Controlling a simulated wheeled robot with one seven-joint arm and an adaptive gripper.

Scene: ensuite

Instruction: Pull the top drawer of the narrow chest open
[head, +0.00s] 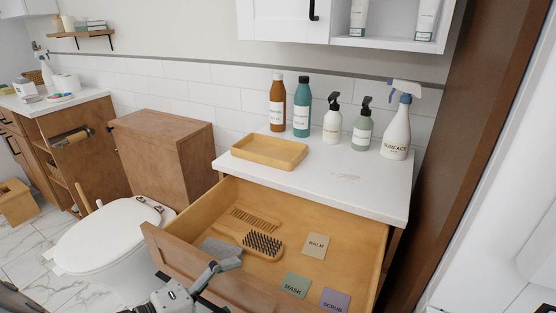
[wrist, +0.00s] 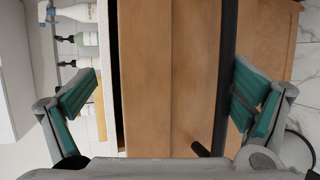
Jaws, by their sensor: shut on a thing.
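The narrow chest's top drawer (head: 350,215) stands pulled out in the head view, its inside in plain sight. Its wooden front (wrist: 145,80) fills the middle of the wrist view. The black bar handle (wrist: 228,60) runs along that front, beside the right-hand finger.
The drawer holds a brush (head: 262,244), a comb, a grey cloth and several cards. On the white top (head: 345,180) are a wooden tray (head: 270,152) and several bottles. A toilet (head: 105,235) stands left of the drawer; a brown upright panel (head: 470,120) is to the right.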

